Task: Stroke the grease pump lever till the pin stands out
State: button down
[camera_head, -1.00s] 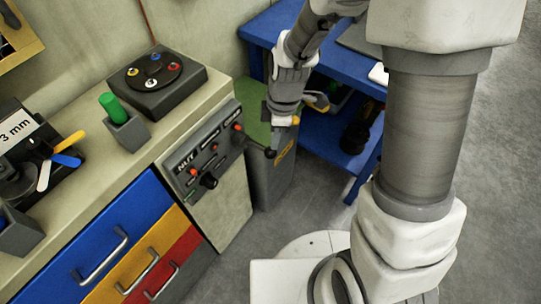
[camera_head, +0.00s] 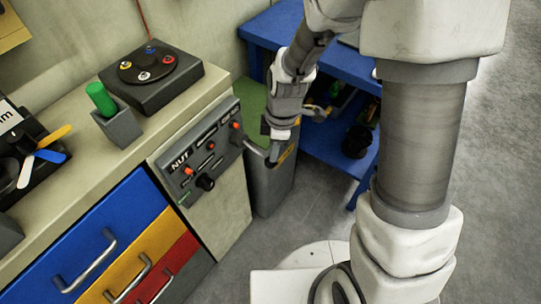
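A grey lever (camera_head: 256,149) sticks out to the right from the upper right edge of a dark control panel (camera_head: 181,181) on the cabinet front. The lever's dark end (camera_head: 273,160) is at the fingertips. My gripper (camera_head: 277,146) points down over that end, touching it or very close to it. The fingers are small and partly merge with the lever end, so I cannot tell whether they are shut on it. I cannot make out a pin standing out anywhere.
A blue shelf table (camera_head: 270,27) stands at the back. The worktop (camera_head: 75,130) holds a green-handled tool in a holder (camera_head: 119,128) and a black block (camera_head: 178,88) with coloured knobs.

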jog(key=shift+f, duration=0.55)
jog(key=shift+r, duration=0.1)
jog(key=shift+d, duration=0.1)
jog(key=d, duration=0.1)
jog(key=d+r, duration=0.1)
jog(key=d, duration=0.1)
jog(key=shift+a, duration=0.1)
notch_tip(320, 180, up, 17)
jog(key=d+p, duration=0.1)
jog(key=p, duration=0.4)
jog(key=shift+d+r, duration=0.2)
jog(key=shift+d, duration=0.2)
jog(key=shift+s, duration=0.1)
dwell(0.7)
